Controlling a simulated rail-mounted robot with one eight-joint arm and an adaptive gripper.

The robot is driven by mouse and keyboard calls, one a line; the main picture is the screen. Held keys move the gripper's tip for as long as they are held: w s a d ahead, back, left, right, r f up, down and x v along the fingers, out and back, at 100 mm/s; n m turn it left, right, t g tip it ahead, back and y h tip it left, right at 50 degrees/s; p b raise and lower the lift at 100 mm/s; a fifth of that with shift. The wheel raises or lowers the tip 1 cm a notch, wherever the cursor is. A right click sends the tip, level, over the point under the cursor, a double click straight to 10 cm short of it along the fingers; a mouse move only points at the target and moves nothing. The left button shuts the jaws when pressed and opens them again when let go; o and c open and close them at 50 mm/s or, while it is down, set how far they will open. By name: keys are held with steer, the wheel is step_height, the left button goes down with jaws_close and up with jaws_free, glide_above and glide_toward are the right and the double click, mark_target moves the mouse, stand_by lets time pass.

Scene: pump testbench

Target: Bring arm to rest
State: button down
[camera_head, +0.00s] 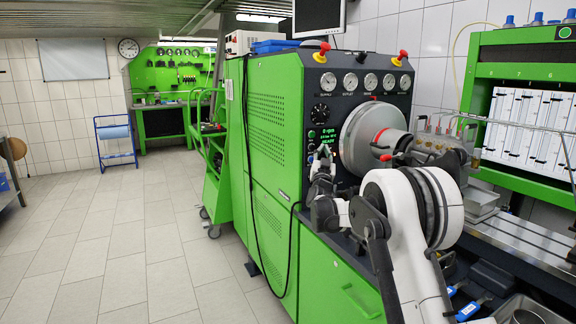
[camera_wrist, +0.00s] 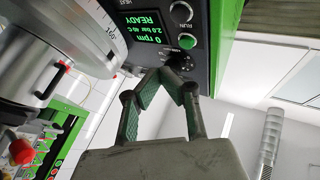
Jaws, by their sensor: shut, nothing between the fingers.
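My arm (camera_head: 402,235) reaches up from the lower right in the head view, with its white and dark links bent in front of the green pump testbench (camera_head: 270,130). My gripper (camera_wrist: 164,76) is shut and empty in the wrist view, its two dark fingers meeting at the tips. The fingertips are close to the dark control panel (camera_wrist: 214,20), near a small black knob (camera_wrist: 187,69); I cannot tell whether they touch it. In the head view the gripper is small and dark against the panel, and its fingers are hard to make out.
The round chuck housing (camera_head: 365,135) is right beside my arm; it also fills the upper left of the wrist view (camera_wrist: 60,45). A metal bed (camera_head: 525,240) and a rack of glass tubes (camera_head: 525,120) stand at the right.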

steer(key=s+a+r+n+g+y, duration=0.2)
steer(key=s+r+n+g+y, duration=0.15)
steer(key=s+r, duration=0.5)
steer(key=s+a+f+n+g+y, duration=0.15)
steer(key=s+g, duration=0.25)
steer(key=s, duration=1.4)
steer(key=s+d+f+g, duration=0.1)
steer(key=s+f+g, duration=0.1)
steer(key=s+f, duration=0.5)
steer(key=s+d+f+g, duration=0.1)
steer(key=s+f+g, duration=0.2)
steer(key=s, duration=1.7)
steer(key=s+d+f+g+p, duration=0.1)
steer(key=s+f+g, duration=0.2)
steer(key=s+f, duration=0.7)
steer(key=s, duration=0.4)
steer(key=shift+s+d+f+h, duration=0.15)
steer(key=shift+d+f+h, duration=0.05)
steer(key=shift+f+h, duration=0.15)
